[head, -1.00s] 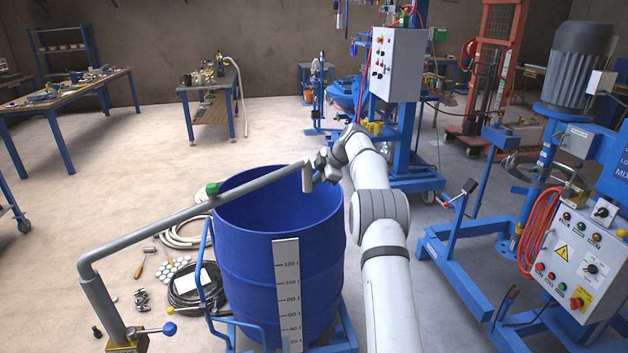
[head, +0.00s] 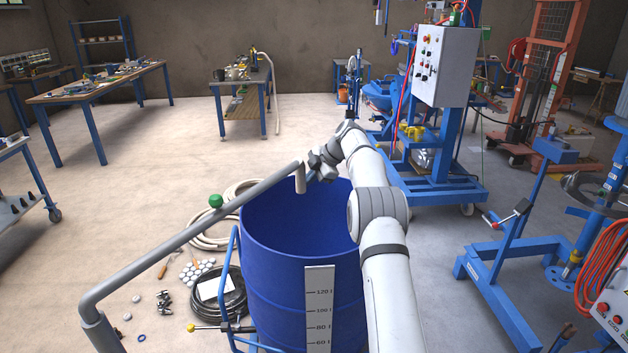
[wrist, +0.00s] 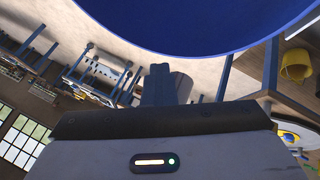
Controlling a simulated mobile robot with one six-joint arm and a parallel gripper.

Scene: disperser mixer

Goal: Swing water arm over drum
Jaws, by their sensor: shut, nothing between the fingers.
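The water arm (head: 190,232) is a grey pipe running from the lower left up to the drum, with a green knob (head: 215,201) on it. Its short downturned spout (head: 300,182) appears at the back rim of the blue drum (head: 275,270) in the head view; its exact height and depth are hard to tell. The drum is open-topped, with a white litre scale on its front. My gripper (head: 318,168) is shut and empty, close beside the spout on its right. In the wrist view its dark fingers (wrist: 158,84) show beside a grey cylinder; contact is unclear.
A coiled black hose (head: 215,290), pale hose and small parts lie on the floor left of the drum. A blue machine with a grey control box (head: 440,65) stands behind to the right. Blue steel frames (head: 510,270) stand at right.

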